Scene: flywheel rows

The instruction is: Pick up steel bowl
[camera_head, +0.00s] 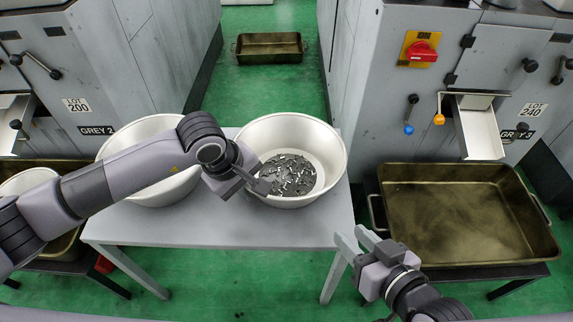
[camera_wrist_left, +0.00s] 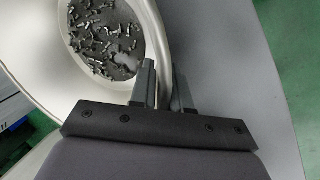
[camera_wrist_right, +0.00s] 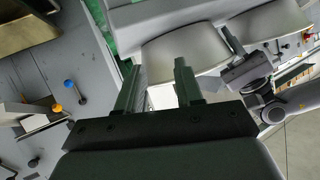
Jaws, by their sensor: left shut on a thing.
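A steel bowl (camera_head: 328,139) with many small dark and shiny metal pieces in its bottom stands on a grey table (camera_head: 230,228). My left gripper (camera_head: 264,187) is shut on its near-left rim; in the left wrist view the fingers (camera_wrist_left: 163,88) straddle the bowl's wall (camera_wrist_left: 163,50). A second steel bowl (camera_head: 122,137) stands to the left, partly hidden behind my left arm; the visible part of its inside looks bare. My right gripper (camera_head: 351,237) is open and empty, near the table's front right corner. In the right wrist view its fingers (camera_wrist_right: 158,85) are apart, before a bowl (camera_wrist_right: 190,55).
A brown metal tray (camera_head: 385,172) stands on a low stand at the right; another (camera_head: 240,47) lies on the green floor at the back. Grey machines flank the table, with a red switch (camera_head: 422,52) and a chute (camera_head: 478,130). A pale bowl (camera_head: 25,181) sits at far left.

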